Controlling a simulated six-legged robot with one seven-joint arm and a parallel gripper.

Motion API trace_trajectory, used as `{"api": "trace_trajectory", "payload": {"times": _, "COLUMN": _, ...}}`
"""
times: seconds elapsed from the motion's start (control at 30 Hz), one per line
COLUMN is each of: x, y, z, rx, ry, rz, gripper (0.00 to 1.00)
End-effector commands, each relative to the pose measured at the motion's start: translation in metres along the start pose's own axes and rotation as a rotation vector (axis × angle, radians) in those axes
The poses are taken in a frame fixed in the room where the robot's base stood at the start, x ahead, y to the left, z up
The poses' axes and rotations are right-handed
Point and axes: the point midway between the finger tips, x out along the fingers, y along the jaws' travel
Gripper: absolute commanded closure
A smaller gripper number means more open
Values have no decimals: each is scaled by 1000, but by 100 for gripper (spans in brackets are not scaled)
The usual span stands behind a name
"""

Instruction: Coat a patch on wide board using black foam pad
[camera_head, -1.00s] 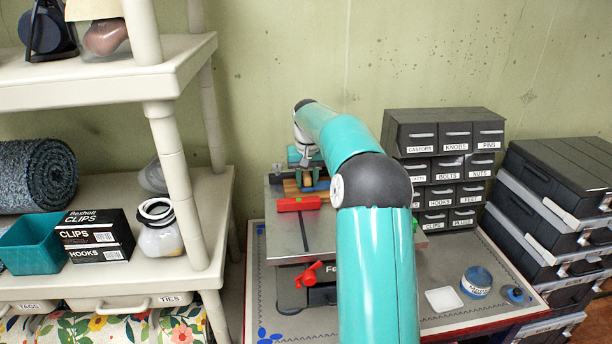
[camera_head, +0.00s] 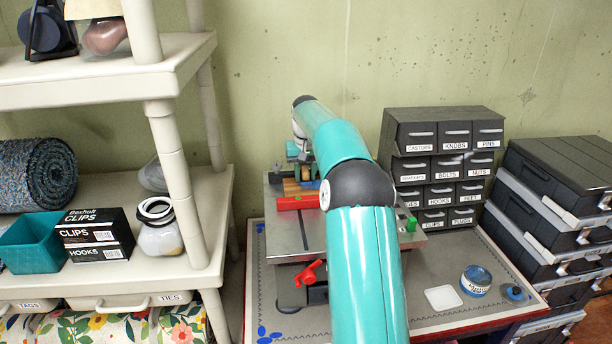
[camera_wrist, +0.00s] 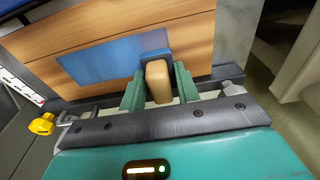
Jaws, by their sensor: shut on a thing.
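The wide board (camera_wrist: 200,22) is orange-brown wood with a blue coated patch (camera_wrist: 95,62) in the wrist view. The board (camera_head: 291,187) is partly hidden by my arm in the head view. My gripper (camera_wrist: 159,86) is shut on the tan handle (camera_wrist: 159,82) of the foam pad. The dark pad end (camera_wrist: 154,54) shows beyond the handle, at the right end of the blue patch. It looks close against the board, but contact cannot be made out.
The board lies on a grey metal bench plate (camera_head: 285,232) with a red bar (camera_head: 297,202) in front. A labelled drawer cabinet (camera_head: 445,165), white dish (camera_head: 443,298) and blue paint tin (camera_head: 476,281) stand right. A cream shelf (camera_head: 195,262) is left.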

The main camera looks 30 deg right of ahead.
Motion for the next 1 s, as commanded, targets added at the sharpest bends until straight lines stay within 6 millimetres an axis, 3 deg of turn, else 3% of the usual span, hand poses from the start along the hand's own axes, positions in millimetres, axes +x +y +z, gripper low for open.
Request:
{"api": "trace_trajectory", "payload": {"times": 0.27, "x": 1, "y": 0, "z": 0, "rx": 0, "ry": -2, "rz": 0, "gripper": 86}}
{"api": "trace_trajectory", "payload": {"times": 1.0, "x": -58, "y": 0, "z": -7, "rx": 0, "ry": -1, "rz": 0, "gripper": 86}}
